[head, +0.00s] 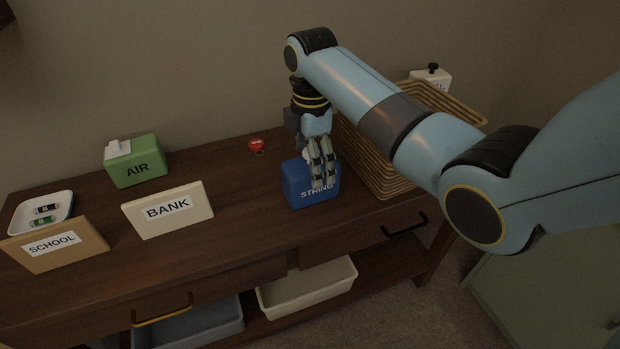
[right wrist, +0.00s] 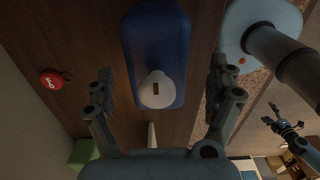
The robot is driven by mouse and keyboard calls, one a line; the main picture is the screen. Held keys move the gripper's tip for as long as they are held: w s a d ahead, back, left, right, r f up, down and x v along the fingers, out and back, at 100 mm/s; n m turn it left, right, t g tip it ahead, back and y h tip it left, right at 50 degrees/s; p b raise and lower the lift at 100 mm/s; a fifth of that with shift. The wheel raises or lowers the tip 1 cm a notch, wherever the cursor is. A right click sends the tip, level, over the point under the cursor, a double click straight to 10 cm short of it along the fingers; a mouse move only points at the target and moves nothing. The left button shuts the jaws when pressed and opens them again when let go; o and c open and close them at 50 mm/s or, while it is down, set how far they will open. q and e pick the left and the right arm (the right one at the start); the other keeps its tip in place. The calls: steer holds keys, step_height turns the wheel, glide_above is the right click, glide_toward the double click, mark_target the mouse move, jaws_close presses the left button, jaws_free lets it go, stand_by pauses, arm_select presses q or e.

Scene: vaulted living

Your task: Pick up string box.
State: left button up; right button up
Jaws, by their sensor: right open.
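The string box (head: 294,188) is a blue box labelled STRING, standing near the front edge of the dark wooden table. It also shows in the right wrist view (right wrist: 157,40), with a white round piece (right wrist: 156,90) with a dark slot on it. My right gripper (head: 322,183) points down at the box in the head view and hides part of its top and front. In the right wrist view its open fingers (right wrist: 163,74) are on either side of the box, with gaps. What seems to be my left gripper (right wrist: 287,127) shows small at the right, its jaws unclear.
A wicker basket (head: 368,172) stands close to the right of the box. A red round item (head: 257,146) lies behind it. The BANK sign (head: 168,210), green AIR box (head: 136,162), SCHOOL sign (head: 55,245) and white tray (head: 62,205) are to the left. Bare tabletop separates BANK from the box.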

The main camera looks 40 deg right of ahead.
step_height(320, 180, down, 5)
steer(key=shift+w+f, duration=0.1)
steer(key=shift+w, duration=0.05)
steer(key=c, duration=0.6)
arm_select(q)
steer(key=shift+w+f, duration=0.1)
steer(key=shift+w, duration=0.6)
arm_select(e)
steer(key=c, duration=0.7)
